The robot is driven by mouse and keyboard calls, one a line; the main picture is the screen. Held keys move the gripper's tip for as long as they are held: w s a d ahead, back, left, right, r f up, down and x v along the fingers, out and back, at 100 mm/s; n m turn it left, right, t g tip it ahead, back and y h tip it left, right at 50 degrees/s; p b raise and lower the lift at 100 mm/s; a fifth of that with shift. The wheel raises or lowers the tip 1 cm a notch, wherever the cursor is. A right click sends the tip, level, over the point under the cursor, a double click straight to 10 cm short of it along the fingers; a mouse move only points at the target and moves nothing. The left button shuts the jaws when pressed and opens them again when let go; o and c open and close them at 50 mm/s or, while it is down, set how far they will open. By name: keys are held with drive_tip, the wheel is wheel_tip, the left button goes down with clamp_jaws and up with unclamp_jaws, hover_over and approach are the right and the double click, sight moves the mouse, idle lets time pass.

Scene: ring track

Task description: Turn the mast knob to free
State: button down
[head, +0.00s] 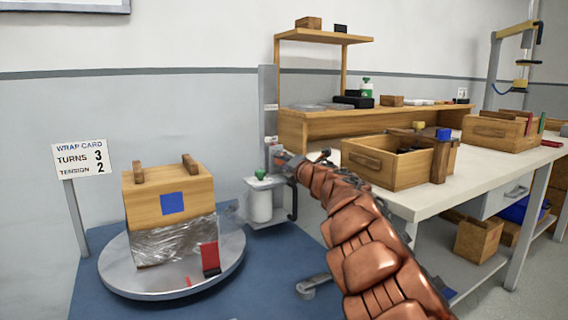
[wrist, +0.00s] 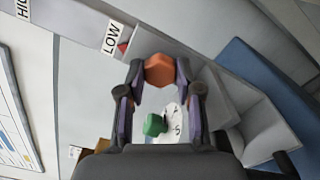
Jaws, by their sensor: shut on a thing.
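An orange, faceted mast knob (wrist: 159,70) sits between the two fingertips of my gripper (wrist: 159,84) in the wrist view. My gripper is shut on it. The grey mast (head: 268,100) stands by the wall in the head view, and my gripper (head: 280,158) is at its lower part. There my arm and gripper hide the mast knob. A LOW label (wrist: 112,39) with a red pointer (wrist: 124,46) beside it is on the mast in the wrist view. A green knob (wrist: 154,125) shows below the mast knob, over a white dial with markings.
A white film roll (head: 262,204) stands left of my gripper. A turntable (head: 130,283) bears a partly wrapped wooden box (head: 145,203). A wrap card (head: 82,158) reads turns 3, tension 2. A workbench (head: 400,192) with wooden crates is at the right.

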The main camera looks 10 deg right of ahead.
drive_tip(key=c, duration=0.8)
unclamp_jaws()
drive_tip(key=shift+o, duration=0.2)
drive_tip(key=shift+s+d+f, duration=0.1)
drive_tip(key=shift+s+d, duration=0.1)
drive_tip(key=shift+s, duration=0.25)
drive_tip(key=shift+v, duration=1.15)
drive_tip(key=v, duration=0.8)
drive_tip(key=shift+s, duration=0.35)
drive_tip(key=shift+d+r, duration=0.1)
drive_tip(key=shift+r, duration=0.15)
